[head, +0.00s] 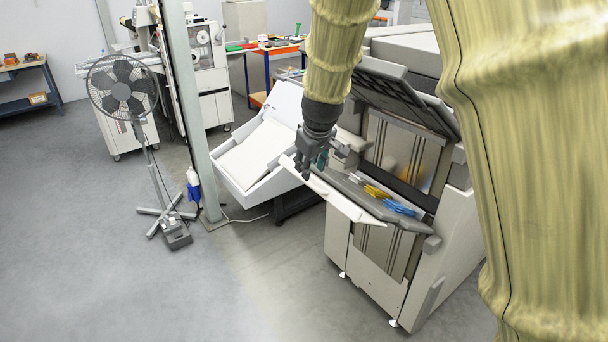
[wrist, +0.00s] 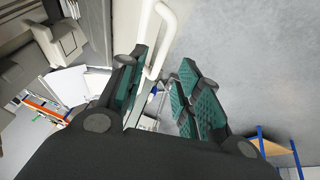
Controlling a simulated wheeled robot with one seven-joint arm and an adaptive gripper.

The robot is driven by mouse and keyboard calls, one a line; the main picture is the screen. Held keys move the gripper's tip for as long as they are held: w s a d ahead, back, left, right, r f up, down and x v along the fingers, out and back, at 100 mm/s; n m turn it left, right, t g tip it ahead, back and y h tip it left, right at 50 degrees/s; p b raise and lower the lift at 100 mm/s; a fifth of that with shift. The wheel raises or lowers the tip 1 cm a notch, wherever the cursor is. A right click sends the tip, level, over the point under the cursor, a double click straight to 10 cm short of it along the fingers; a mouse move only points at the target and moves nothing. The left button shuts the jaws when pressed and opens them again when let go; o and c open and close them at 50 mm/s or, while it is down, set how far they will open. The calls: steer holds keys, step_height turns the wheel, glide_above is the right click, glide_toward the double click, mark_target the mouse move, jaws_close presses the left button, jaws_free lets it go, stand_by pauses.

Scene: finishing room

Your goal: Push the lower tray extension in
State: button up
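My gripper (head: 308,167) hangs at the left side of the large printer-like machine, pointing down, by the upper end of a white sloping panel (head: 340,198). In the wrist view my gripper (wrist: 165,98) has its green-padded fingers spread apart. A white rounded bar with a looped end (wrist: 158,45) runs into the space between the fingers, nearer the left one. It looks like the tray extension, but I cannot tell for sure. I see no clear grip on it. In the head view the gripper hides this spot.
A big white tray (head: 225,182) with a flat sheet stands left of the machine. Yellow and blue items (head: 396,207) lie on the machine's ledge. A grey post (head: 192,120) and a standing fan (head: 122,90) are farther left. The floor (head: 200,300) in front is clear.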

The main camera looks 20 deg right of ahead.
mark_target(307, 183)
steer(key=shift+p+x, duration=0.95)
steer(key=shift+x, duration=2.15)
steer(key=shift+a, duration=0.1)
jaws_close()
